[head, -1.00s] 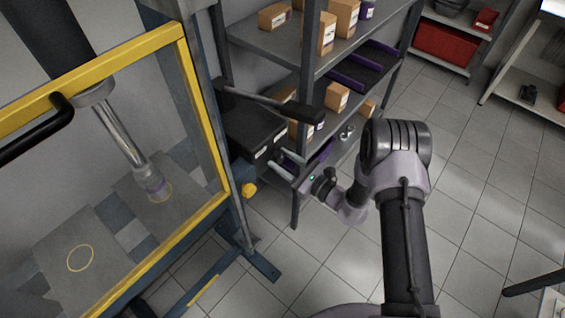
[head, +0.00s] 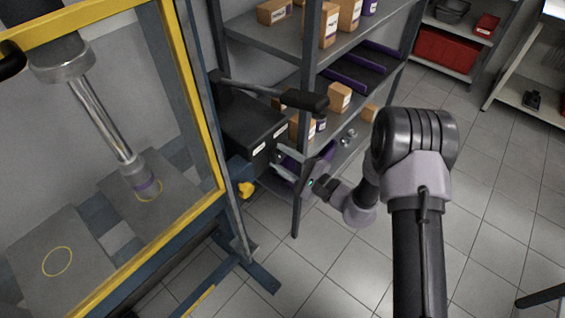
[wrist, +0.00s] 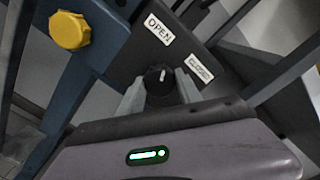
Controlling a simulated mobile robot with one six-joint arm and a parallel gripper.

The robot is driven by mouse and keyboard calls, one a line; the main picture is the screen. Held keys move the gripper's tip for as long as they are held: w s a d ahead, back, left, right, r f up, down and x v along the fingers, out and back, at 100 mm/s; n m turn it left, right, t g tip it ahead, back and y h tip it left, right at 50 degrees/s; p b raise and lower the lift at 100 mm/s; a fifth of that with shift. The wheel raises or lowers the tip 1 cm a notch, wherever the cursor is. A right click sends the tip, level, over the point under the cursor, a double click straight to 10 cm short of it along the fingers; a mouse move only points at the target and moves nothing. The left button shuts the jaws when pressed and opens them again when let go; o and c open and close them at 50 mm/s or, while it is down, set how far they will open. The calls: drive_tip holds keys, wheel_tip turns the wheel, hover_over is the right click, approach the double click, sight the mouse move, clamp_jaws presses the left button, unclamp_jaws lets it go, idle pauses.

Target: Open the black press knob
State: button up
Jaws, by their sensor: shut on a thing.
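The black press knob (wrist: 158,84) sits on the face of a black box (wrist: 140,50), below the white OPEN label (wrist: 158,29) and left of the CLOSED label (wrist: 199,69). A white mark on the knob points roughly upward in the wrist view. My gripper (wrist: 160,90) has one pale finger on each side of the knob and is shut on it. In the head view my gripper (head: 284,163) is at the right face of the black box (head: 248,125), and the knob cannot be made out there.
The press has a yellow-framed guard (head: 205,120) at left, with a shiny ram (head: 105,120) behind it. A black lever (head: 270,94) sticks out above the box. A yellow knob (wrist: 70,30) is nearby. Shelves with cartons (head: 339,97) stand behind.

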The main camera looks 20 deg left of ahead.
drive_tip(key=shift+n+b, duration=0.35)
drive_tip(key=shift+n, duration=0.15)
drive_tip(key=o, duration=1.4)
drive_tip(key=shift+c, duration=0.2)
drive_tip(key=p+v, duration=0.3)
drive_tip(key=v, duration=1.4)
drive_tip(key=shift+d, duration=0.2)
